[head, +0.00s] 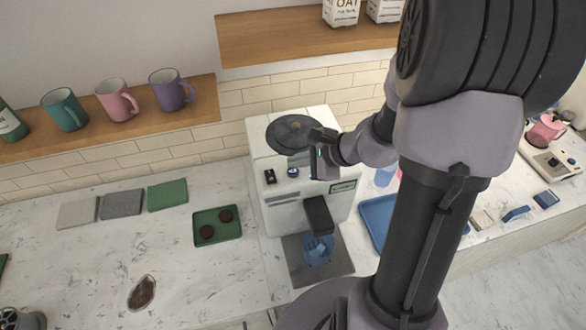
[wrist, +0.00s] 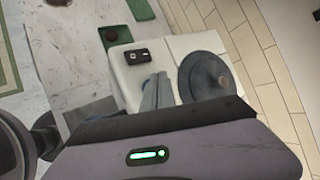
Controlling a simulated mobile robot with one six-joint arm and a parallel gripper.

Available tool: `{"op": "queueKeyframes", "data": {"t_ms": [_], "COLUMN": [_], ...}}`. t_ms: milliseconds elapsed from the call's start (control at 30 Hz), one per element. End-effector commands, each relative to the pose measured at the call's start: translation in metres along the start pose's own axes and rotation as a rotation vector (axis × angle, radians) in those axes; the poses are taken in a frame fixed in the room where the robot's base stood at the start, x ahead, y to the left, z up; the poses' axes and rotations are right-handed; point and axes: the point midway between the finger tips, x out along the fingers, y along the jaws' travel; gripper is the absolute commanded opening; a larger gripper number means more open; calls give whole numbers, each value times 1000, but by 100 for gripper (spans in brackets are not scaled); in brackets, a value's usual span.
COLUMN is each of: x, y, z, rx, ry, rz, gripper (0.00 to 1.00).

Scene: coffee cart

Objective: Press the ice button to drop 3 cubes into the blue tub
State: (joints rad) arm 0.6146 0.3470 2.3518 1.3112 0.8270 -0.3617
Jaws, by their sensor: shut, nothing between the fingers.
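The white ice machine (head: 262,150) stands against the tiled wall, with a dark round lid on top, also seen in the wrist view (wrist: 207,76). A small black control (head: 270,177) and a blue-faced round button (head: 293,172) sit on its front top edge. The black control also shows in the wrist view (wrist: 137,55). The blue tub (head: 318,251) stands under the dark spout (head: 317,214); its contents are too small to tell. My gripper (wrist: 157,90) is shut and empty, above the machine top beside the controls. Contact with a button cannot be made out.
A green tray (head: 230,220) with two dark round pieces lies left of the machine. A blue tray (head: 377,215) lies to its right, partly behind my arm. Mugs (head: 116,99) stand on the wooden shelf.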

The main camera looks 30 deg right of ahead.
Motion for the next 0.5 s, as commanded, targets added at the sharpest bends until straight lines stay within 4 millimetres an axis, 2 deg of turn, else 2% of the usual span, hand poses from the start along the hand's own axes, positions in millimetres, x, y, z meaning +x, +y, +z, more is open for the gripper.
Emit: {"op": "queueKeyframes", "data": {"t_ms": [167,500], "x": [-3,-27], "y": [-2,-20], "z": [2,20], "rx": [0,0], "ry": [0,0], "rz": [-1,-1], "gripper": [0,0]}}
